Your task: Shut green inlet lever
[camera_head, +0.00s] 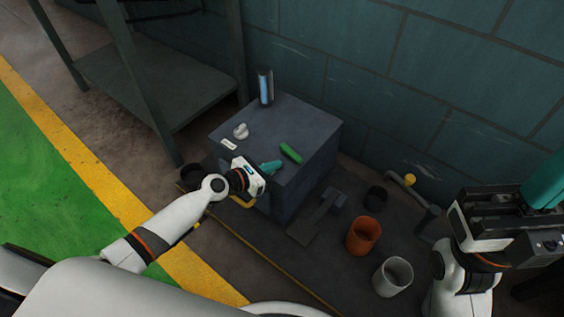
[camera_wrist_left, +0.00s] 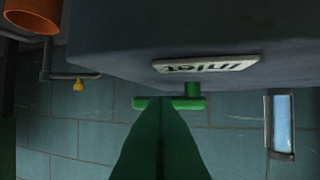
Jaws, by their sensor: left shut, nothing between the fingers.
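The green inlet lever (camera_head: 291,153) is a short bright green bar on top of the dark grey box (camera_head: 310,127). In the left wrist view the lever (camera_wrist_left: 190,103) lies crosswise on a short stem, beside a white plate reading "Inlet" (camera_wrist_left: 205,66). My left gripper (camera_head: 271,167) has teal fingers, shut and empty, just left of and nearer than the lever. In the left wrist view its fingertips (camera_wrist_left: 161,99) overlap the bar and hide its middle; I cannot tell whether they touch. My right gripper (camera_head: 544,183) is partly cut off at the right edge.
A white knob (camera_head: 240,131) and a blue-faced gauge (camera_head: 265,87) are also on the box. An orange cup (camera_head: 363,236), a white cup (camera_head: 393,276) and a black cup (camera_head: 376,197) stand right of it. A metal shelf (camera_head: 165,80) is at left, a block wall behind.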

